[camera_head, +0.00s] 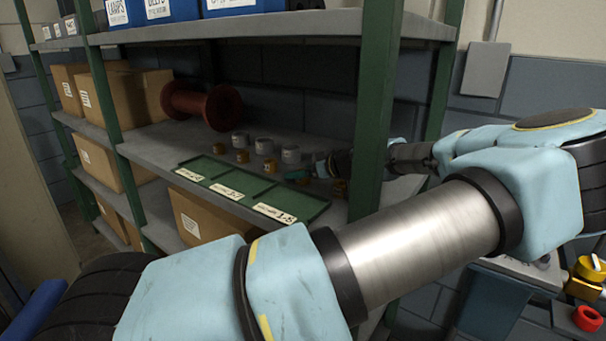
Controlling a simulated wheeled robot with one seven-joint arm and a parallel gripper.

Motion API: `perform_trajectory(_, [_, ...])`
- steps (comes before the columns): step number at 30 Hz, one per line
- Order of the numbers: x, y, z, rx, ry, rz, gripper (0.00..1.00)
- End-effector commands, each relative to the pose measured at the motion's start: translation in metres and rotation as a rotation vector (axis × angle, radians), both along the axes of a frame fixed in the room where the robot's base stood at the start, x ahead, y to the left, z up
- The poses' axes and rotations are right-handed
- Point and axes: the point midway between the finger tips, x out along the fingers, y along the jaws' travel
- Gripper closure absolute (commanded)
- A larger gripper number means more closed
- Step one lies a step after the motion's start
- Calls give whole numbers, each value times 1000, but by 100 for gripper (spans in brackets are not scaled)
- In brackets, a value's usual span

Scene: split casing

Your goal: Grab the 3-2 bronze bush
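Several small bronze bushes stand on the middle shelf behind the green tray: one at the left (219,148), one beside it (242,156), one in the middle (270,166) and one at the right (340,187). Their markings are too small to read, so I cannot tell which is the 3-2 bush. My gripper (318,166) reaches in from the right over the shelf, near the right-hand bushes. The green post partly hides my wrist. The dark fingers are too small and shaded to show whether they are open or hold anything.
The green divided tray (232,202) with white labels lies at the shelf's front edge. Grey cylinders (264,146) stand behind the bronze bushes. A red spool (200,105) lies at the back left. The green rack post (374,110) stands close to my arm.

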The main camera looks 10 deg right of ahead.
Motion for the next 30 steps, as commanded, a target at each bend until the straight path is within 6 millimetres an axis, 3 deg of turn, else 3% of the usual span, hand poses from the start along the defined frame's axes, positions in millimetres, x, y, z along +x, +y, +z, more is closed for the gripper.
perform_trajectory(4, [0,0,0,0,0,0,15])
perform_trajectory(26, [0,0,0,-1,0,0,97])
perform_trajectory(30, [0,0,0,-1,0,0,100])
